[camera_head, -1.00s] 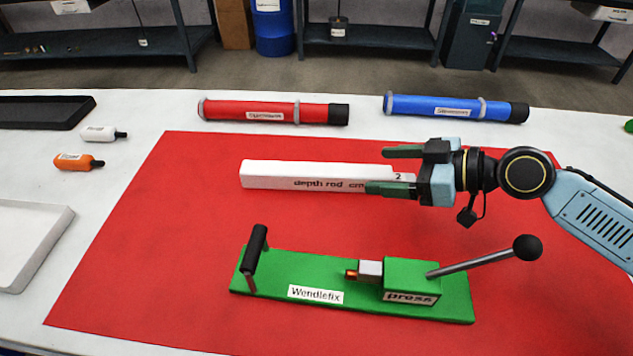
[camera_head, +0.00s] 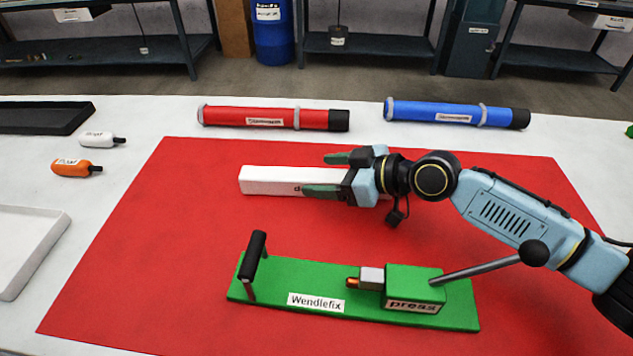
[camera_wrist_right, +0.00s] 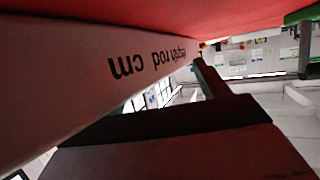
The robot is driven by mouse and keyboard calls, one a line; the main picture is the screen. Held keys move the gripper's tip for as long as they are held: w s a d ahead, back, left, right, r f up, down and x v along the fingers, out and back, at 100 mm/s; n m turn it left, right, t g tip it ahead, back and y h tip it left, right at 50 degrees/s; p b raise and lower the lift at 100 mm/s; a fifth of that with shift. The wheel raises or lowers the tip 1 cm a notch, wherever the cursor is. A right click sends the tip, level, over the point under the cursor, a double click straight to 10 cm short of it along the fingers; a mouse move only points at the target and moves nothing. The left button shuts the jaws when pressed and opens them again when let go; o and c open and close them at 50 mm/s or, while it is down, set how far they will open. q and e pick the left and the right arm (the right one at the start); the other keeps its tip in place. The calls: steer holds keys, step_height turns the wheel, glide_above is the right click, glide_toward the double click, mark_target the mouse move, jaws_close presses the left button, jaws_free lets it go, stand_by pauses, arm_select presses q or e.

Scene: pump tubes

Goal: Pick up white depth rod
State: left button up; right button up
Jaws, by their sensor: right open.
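The white depth rod (camera_head: 268,180) lies on the red mat behind the green press, its long side running left to right. Its right part is hidden behind my right gripper (camera_head: 318,174) in the head view. That gripper is open, with one finger over the rod's far side and the other over its near side; I cannot tell whether they touch it. In the right wrist view the rod (camera_wrist_right: 95,70) shows large and close, its lettering upside down, with a dark finger beside it. My left gripper is not in view.
The green Wendlefix press (camera_head: 350,290) stands in front, its black-knobbed lever (camera_head: 490,264) close under my right arm. A red tube (camera_head: 265,118) and a blue tube (camera_head: 440,112) lie behind the red mat (camera_head: 150,250). White and orange bottles and trays are at left.

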steer(key=shift+s, duration=0.1)
jaws_close()
stand_by(0.4)
